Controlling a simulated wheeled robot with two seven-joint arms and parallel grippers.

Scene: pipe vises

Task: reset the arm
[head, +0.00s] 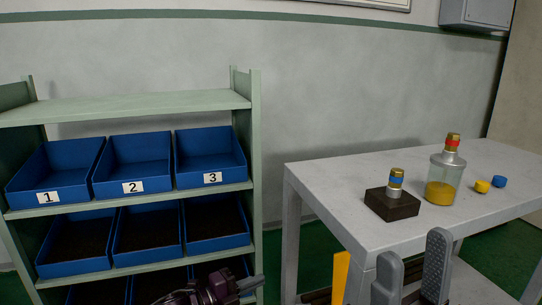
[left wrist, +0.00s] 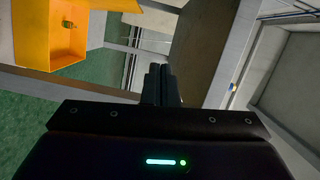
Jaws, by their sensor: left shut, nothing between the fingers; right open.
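My left gripper (head: 250,283) is at the bottom edge of the head view, in front of the shelf's lower bins, with its fingers pointing right. In the left wrist view its dark fingers (left wrist: 162,84) are together with nothing between them. My right gripper (head: 412,268) is at the bottom right of the head view, in front of the table. Its two grey fingers stand upright and apart, with nothing seen between them. Most of both arms is out of view.
A green shelf (head: 150,104) holds blue bins, the top ones numbered 1 (head: 48,197), 2 (head: 133,186) and 3 (head: 213,177). A grey table (head: 330,180) carries a dark block (head: 391,206), a bottle (head: 442,180) and two caps (head: 482,186). A yellow-orange bin (left wrist: 85,45) shows top left.

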